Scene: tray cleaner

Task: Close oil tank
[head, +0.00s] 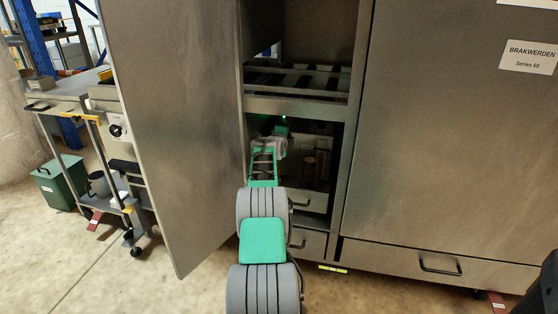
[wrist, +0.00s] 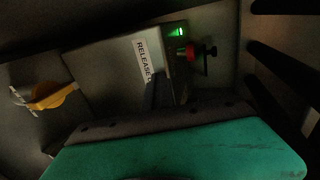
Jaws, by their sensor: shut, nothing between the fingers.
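My gripper (head: 282,130) is inside the lower compartment of the open cabinet, and its fingers are shut and empty. In the wrist view its green body fills the bottom edge, and the dark fingers (wrist: 167,92) are hard to make out. Just beyond them is a white label reading RELEASE (wrist: 144,60), with a green light and a red-and-black knob (wrist: 197,51) to its right. A pale unit (head: 318,170) sits in the compartment, partly hidden by my arm. I cannot tell which part is the oil tank or whether it is closed. Contact is unclear.
The tall cabinet door (head: 175,110) stands open left of my arm. A rack (head: 300,82) is above the compartment. Dark bars (wrist: 280,95) line the right of the wrist view; a yellow part (wrist: 52,95) is at left. A trolley (head: 65,103) stands beyond the door.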

